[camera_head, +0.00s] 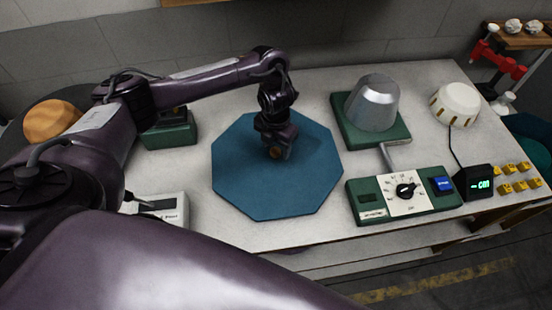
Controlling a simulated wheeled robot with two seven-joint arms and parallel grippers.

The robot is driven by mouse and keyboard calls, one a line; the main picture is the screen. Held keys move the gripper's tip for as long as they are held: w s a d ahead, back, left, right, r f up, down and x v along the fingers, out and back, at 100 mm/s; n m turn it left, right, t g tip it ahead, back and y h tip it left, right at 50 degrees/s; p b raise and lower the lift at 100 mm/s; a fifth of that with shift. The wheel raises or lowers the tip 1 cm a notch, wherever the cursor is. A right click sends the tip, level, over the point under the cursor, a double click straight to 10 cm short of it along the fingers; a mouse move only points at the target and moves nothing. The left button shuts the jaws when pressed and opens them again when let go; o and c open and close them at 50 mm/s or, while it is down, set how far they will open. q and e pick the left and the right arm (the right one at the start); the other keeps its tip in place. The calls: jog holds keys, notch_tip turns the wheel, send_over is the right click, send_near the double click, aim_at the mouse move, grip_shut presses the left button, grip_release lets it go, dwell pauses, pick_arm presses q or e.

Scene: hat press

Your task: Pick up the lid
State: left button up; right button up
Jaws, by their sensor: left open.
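The lid appears to be the large flat blue octagonal panel (300,185) lying on the white table, left of centre. A small orange-brown knob (274,153) shows near its middle, partly hidden by my gripper. My left gripper (276,152) reaches in from the left, points down and is open at the knob. I cannot tell whether its fingers touch the knob. My right gripper is not in view.
A green control box with a dial (405,191) and a silver cone on a green base (372,102) stand to the right. A white drum (455,104) is farther right. A green box (170,131) and a pale box (158,207) stand left. Bare table (310,88) lies behind the panel.

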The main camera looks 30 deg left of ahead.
pick_arm(q)
jog(key=shift+f, duration=0.5)
jog(key=shift+s, duration=0.1)
jog(key=c, duration=0.5)
jog(key=shift+c, duration=1)
jog(key=shift+r, duration=0.1)
jog(key=c, duration=0.5)
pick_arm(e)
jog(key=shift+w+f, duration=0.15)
